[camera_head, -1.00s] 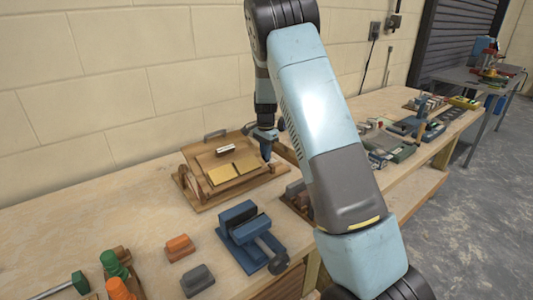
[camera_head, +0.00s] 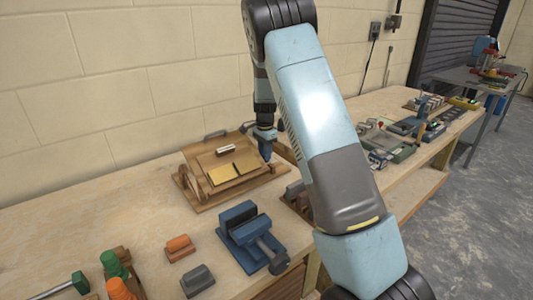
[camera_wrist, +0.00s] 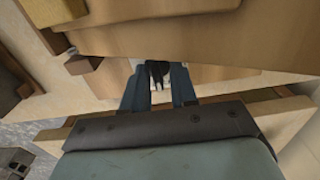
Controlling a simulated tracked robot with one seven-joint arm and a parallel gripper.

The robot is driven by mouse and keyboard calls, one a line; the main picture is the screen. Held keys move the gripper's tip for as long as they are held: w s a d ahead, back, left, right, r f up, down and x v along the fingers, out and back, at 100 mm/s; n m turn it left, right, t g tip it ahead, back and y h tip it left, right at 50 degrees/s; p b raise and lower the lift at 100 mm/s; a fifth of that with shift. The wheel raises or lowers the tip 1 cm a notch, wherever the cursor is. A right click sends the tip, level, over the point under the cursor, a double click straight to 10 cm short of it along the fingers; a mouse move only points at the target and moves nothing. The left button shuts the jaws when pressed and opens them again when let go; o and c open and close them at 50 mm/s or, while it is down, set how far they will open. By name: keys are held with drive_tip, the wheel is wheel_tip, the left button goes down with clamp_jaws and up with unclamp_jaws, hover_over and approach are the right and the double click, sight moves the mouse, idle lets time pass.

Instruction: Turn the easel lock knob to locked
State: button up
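The wooden easel (camera_head: 207,180), a low sloped box with yellow cards on its board, stands on the bench against the wall. My gripper (camera_head: 266,156) points down at its right side, with blue fingers. In the wrist view my gripper (camera_wrist: 160,78) has its two blue fingers apart. A small dark knob (camera_wrist: 158,68) shows between their tips, partly hidden by them. I cannot tell whether both fingers press on it. The knob's turn position cannot be read. In the head view the knob is hidden behind my gripper and arm.
A blue vise (camera_head: 240,232) stands at the bench front, with an orange block (camera_head: 180,247) and a grey block (camera_head: 197,280) to its left. Green and orange handles are at the lower left. Trays and tools lie further right along the bench.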

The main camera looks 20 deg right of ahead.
drive_tip(key=shift+o, duration=0.6)
drive_tip(key=shift+d, duration=0.1)
wheel_tip(320, 180, up, 14)
drive_tip(key=shift+f, duration=0.2)
